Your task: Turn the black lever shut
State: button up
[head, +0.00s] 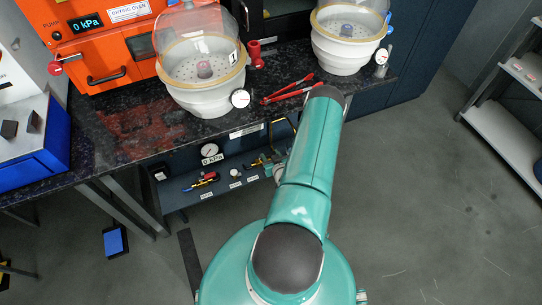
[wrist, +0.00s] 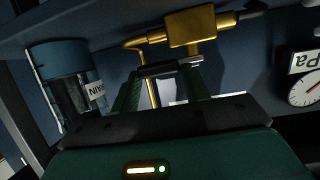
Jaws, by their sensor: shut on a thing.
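The brass valve (wrist: 190,30) is at the top middle of the wrist view, with a thin brass pipe running down from its left end. A dark bar (wrist: 170,69), which looks like the black lever, lies just below the valve body. My gripper (wrist: 162,80) reaches up to it, and its two dark green fingers are shut on it. The fingers partly cover the bar, so its full length and exact angle are unclear. In the head view, the brass valve (head: 257,162) shows small under the bench, beside my arm's end; the lever is not clear there.
A pressure gauge (wrist: 306,91) is right of the valve, and a blue-capped jar (wrist: 62,80) is at left. Above, the dark bench (head: 140,120) carries two domed desiccators (head: 195,101) (head: 340,58) and red tongs (head: 288,92).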

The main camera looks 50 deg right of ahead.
jog(key=m+g+h, duration=0.1)
jog(key=a+m+g+h, duration=0.1)
jog(key=m+h, duration=0.1)
jog(key=shift+s+a, duration=0.2)
jog(key=m+g+h, duration=0.1)
jog(key=m+g, duration=0.1)
jog(key=a+m+g+h, duration=0.1)
jog(key=m+g, duration=0.1)
jog(key=shift+a, duration=0.2)
jog(key=m+g, duration=0.1)
jog(key=a+m+g+h, duration=0.1)
jog(key=m+g, duration=0.2)
jog(key=g, duration=0.1)
jog(key=shift+w+a+r, duration=0.1)
jog(key=shift+w+a, duration=0.05)
jog(key=shift+a, duration=0.1)
jog(key=shift+w+a+m+g, duration=0.1)
jog(key=shift+a+m+g, duration=0.15)
jog(key=shift+m+g, duration=0.65)
jog(key=shift+w+a+m+g, duration=0.1)
jog(key=shift+a+m+g, duration=0.1)
jog(key=shift+m+g, duration=0.7)
jog(key=o, duration=1)
jog(key=v, duration=1.3)
jog(key=shift+w+a+r, duration=0.2)
jog(key=shift+w+a, duration=0.1)
